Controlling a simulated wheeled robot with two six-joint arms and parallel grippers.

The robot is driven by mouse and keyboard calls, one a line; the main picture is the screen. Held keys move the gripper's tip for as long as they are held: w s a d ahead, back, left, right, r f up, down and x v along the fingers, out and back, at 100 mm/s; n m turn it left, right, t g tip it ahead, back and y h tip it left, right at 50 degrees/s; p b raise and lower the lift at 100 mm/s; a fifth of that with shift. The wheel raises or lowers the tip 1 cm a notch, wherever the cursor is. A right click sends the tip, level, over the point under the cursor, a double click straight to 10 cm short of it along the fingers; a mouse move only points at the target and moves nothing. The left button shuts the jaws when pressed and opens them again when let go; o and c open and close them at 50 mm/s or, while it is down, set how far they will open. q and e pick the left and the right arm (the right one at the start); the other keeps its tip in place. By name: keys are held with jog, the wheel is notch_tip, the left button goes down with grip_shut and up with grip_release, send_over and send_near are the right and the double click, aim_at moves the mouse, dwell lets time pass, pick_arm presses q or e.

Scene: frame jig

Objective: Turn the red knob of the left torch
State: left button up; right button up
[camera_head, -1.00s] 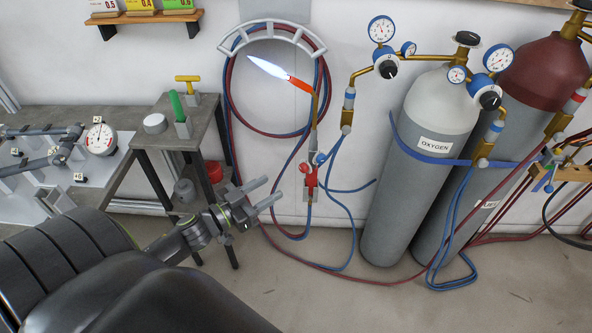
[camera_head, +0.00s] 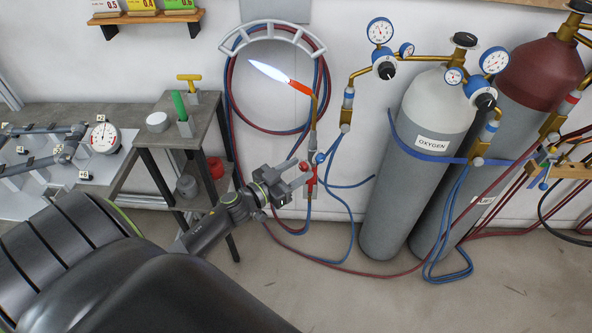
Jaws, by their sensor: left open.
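The left torch (camera_head: 313,142) hangs upright on the wall with its orange-red tip (camera_head: 299,87) lit by a pale blue flame. At its lower end are a red knob (camera_head: 304,166) on the left and a blue knob (camera_head: 320,158) on the right. My left gripper (camera_head: 302,171) is open and empty, with its fingertips at the red knob. The fingers partly cover the red valve body, and I cannot tell whether they touch the knob. My right gripper is not in view.
Red and blue hoses loop over a grey wall hanger (camera_head: 272,28) and down to the floor. The grey oxygen cylinder (camera_head: 415,190) stands to the right. A small side table (camera_head: 205,112) with a green-handled tool stands left of the torch.

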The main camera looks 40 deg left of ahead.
pick_arm(q)
jog(key=c, duration=1)
jog(key=shift+r+m+p, duration=0.1)
jog(key=shift+m+p, duration=0.4)
jog(key=shift+m, duration=0.5)
jog(key=m+p, duration=0.1)
jog(key=m, duration=0.5)
jog(key=shift+m, duration=0.4)
jog(key=shift+m+g, duration=0.3)
jog(key=shift+m, duration=1.3)
